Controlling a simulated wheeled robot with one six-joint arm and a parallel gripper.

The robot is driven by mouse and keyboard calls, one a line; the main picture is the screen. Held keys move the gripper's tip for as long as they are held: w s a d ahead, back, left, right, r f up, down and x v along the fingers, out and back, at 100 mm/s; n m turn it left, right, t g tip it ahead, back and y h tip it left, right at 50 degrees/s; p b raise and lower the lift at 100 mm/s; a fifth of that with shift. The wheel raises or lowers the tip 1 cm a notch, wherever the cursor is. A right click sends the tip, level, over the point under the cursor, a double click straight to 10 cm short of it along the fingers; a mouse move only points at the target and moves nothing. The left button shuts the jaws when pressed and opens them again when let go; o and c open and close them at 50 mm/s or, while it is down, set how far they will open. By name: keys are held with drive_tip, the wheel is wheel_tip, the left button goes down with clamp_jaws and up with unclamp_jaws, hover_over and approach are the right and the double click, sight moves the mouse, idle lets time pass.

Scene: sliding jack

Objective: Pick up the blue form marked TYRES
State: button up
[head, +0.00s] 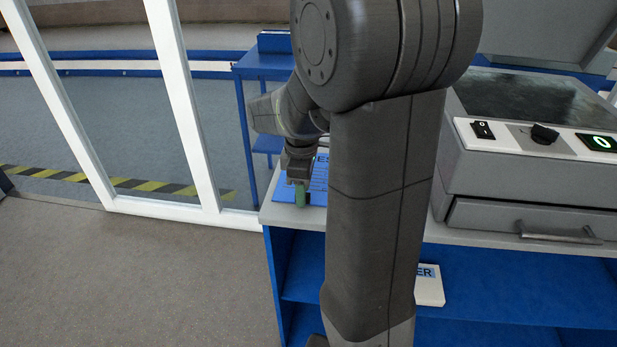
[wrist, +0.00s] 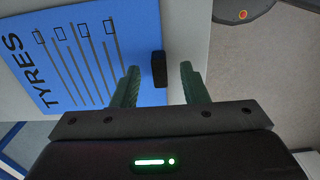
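The blue form marked TYRES (wrist: 88,55) lies flat on a pale counter top in the wrist view, with printed lines and checkboxes. In the head view the form (head: 318,188) is partly hidden behind my arm. A small black block (wrist: 158,70) sits at the form's edge. My gripper (wrist: 160,82) is open, its green fingers apart, with the block's end between them or just beyond; I cannot tell whether they touch it. In the head view my gripper (head: 301,194) points down over the form.
The counter (head: 280,215) has blue shelves below, with a white labelled box (head: 429,286) on one. A grey machine (head: 535,150) with a switch, knob and drawer stands right of my arm. A white-framed glass partition (head: 185,110) is at left. A blue stand (head: 262,75) is behind.

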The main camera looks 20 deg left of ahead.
drive_tip(key=shift+f, duration=0.5)
drive_tip(key=shift+c, duration=0.4)
clamp_jaws()
drive_tip(key=shift+r, duration=0.15)
